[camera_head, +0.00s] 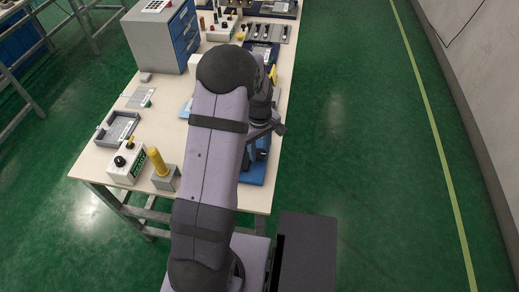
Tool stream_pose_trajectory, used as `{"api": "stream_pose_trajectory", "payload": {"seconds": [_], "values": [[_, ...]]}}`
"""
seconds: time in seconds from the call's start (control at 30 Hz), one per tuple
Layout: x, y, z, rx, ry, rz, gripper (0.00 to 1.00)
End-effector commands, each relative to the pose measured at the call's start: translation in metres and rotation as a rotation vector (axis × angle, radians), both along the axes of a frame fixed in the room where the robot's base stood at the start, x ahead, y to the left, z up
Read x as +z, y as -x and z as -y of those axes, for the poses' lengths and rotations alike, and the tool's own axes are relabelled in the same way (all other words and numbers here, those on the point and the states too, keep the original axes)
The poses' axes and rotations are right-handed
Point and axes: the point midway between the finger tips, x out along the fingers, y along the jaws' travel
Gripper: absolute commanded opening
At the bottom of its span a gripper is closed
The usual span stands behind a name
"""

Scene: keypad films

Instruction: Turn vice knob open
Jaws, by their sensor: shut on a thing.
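The blue vice (256,172) stands near the right edge of the table, mostly hidden behind my arm. Only its blue base and a darker part above show. My gripper (258,138) points down right over the vice. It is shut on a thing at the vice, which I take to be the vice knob. The fingertips and the knob are hidden by my upper arm, so how far the knob is turned cannot be seen.
On the table (109,165) are a control box (126,162), a yellow cylinder (159,162) by a grey block, a grey tray (118,127) and a blue-drawer cabinet (165,35). More devices line the back. The green floor at right is clear.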

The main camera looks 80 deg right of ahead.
Motion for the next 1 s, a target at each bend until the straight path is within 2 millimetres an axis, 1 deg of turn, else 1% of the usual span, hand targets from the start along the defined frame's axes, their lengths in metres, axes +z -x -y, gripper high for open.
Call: {"api": "stream_pose_trajectory", "payload": {"seconds": [0.2, 0.23, 0.3, 0.67, 0.83, 1.0], "values": [[0.001, 0.0, 0.002, 0.004, 0.005, -0.001, 0.13], [0.001, 0.0, 0.002, 0.004, 0.005, -0.001, 0.38], [0.001, 0.0, 0.002, 0.004, 0.004, -0.001, 0.54], [0.002, 0.0, 0.001, 0.001, 0.002, -0.001, 0.54], [0.015, 0.0, 0.002, 0.001, 0.005, -0.001, 0.54], [0.037, 0.0, 0.002, 0.002, 0.007, -0.001, 0.54]]}}
